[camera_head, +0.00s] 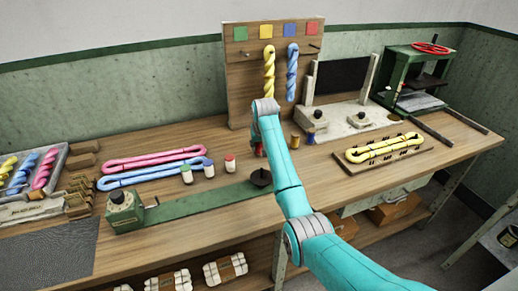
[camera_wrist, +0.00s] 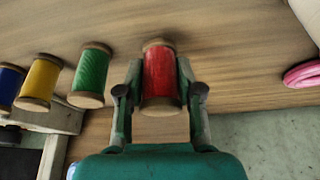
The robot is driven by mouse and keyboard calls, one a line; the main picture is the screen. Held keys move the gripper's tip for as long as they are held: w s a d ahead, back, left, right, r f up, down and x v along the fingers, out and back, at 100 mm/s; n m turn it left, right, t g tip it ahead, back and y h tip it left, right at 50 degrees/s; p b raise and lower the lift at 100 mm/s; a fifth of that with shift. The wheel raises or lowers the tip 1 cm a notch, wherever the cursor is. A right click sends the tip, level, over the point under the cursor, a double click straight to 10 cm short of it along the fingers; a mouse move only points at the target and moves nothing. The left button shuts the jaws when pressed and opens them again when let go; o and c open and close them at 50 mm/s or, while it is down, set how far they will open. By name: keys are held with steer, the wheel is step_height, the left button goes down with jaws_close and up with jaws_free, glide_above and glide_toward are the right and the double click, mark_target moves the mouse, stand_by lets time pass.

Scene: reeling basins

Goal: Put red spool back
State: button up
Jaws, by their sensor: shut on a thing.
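The red spool (camera_wrist: 161,76) is upright between my gripper's two fingers (camera_wrist: 160,98) in the wrist view, and the fingers are shut on it. In the head view only a small red patch of it (camera_head: 259,150) shows beside my gripper, which is mostly hidden by my arm. A green spool (camera_wrist: 90,73), a yellow spool (camera_wrist: 40,82) and a blue spool (camera_wrist: 9,85) stand in a row to its left in the wrist view. I cannot tell whether the red spool touches the bench.
A wooden board (camera_head: 238,75) with hanging yellow and blue skeins stands behind. The green reeling device (camera_head: 126,210) with its long base lies in front left. Small jars (camera_head: 230,163) stand left of my gripper. A pale block with knobs (camera_head: 345,122) stands right.

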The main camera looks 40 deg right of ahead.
steer(key=shift+f, duration=0.6)
steer(key=shift+f, duration=0.1)
steer(key=o, duration=1.2)
steer(key=shift+c, duration=0.2)
steer(key=v, duration=1.2)
